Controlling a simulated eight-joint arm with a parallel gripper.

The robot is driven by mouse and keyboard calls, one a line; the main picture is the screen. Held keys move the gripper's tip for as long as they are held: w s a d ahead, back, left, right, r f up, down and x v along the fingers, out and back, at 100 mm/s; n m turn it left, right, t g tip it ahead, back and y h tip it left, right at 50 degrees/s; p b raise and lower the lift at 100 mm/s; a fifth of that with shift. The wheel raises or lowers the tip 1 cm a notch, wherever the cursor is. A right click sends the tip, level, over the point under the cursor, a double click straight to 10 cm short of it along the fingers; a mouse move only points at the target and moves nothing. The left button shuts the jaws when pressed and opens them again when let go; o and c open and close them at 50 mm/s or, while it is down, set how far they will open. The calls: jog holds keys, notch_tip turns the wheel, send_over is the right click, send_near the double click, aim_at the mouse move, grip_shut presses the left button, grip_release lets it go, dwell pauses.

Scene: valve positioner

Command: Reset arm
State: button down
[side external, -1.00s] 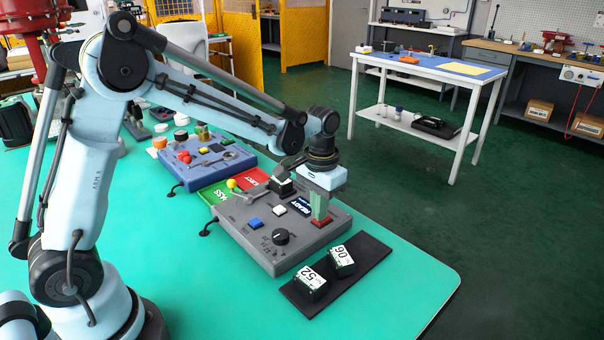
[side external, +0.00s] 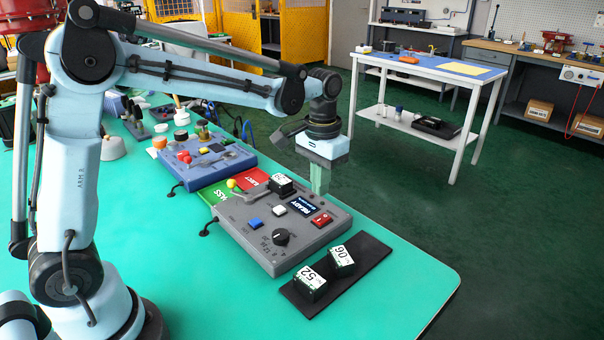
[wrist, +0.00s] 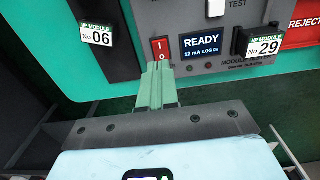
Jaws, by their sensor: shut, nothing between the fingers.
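My gripper (side external: 319,180) hangs above and behind the far right edge of the grey test station (side external: 262,243), pointing down. Its green fingers are shut with nothing between them, and they also show in the wrist view (wrist: 157,84). The station's red rocker switch (side external: 321,220) is uncovered, clear of the fingers. The screen (wrist: 202,46) reads "READY". Module 29 (wrist: 264,42) sits on the station beside the screen; it is dark with a white label. Modules 52 (side external: 311,283) and 06 (side external: 341,260) stand on the black mat (side external: 374,254).
The station also carries a black knob (side external: 281,237), a blue button (side external: 255,224) and a white button (side external: 279,210). A green PASS area (side external: 216,191) and a red REJECT area (side external: 251,182) lie behind it. A blue station (side external: 190,170) stands farther back. The table's front right is clear.

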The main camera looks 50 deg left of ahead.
jog(key=s+a+r+t, duration=0.1)
jog(key=s+t, duration=0.6)
jog(key=s, duration=0.7)
jog(key=shift+r, duration=0.45)
jog(key=shift+a, duration=0.1)
jog(key=w+r+m+g, duration=0.2)
jog(key=w+m+g, duration=0.1)
jog(key=w+m, duration=0.5)
jog(key=w+d+r+m+g, duration=0.1)
jog(key=w+r+m+g, duration=0.2)
jog(key=w+m, duration=0.5)
jog(key=shift+r+m+g, duration=0.15)
jog(key=shift+m+g, duration=0.35)
jog(key=shift+m, duration=0.5)
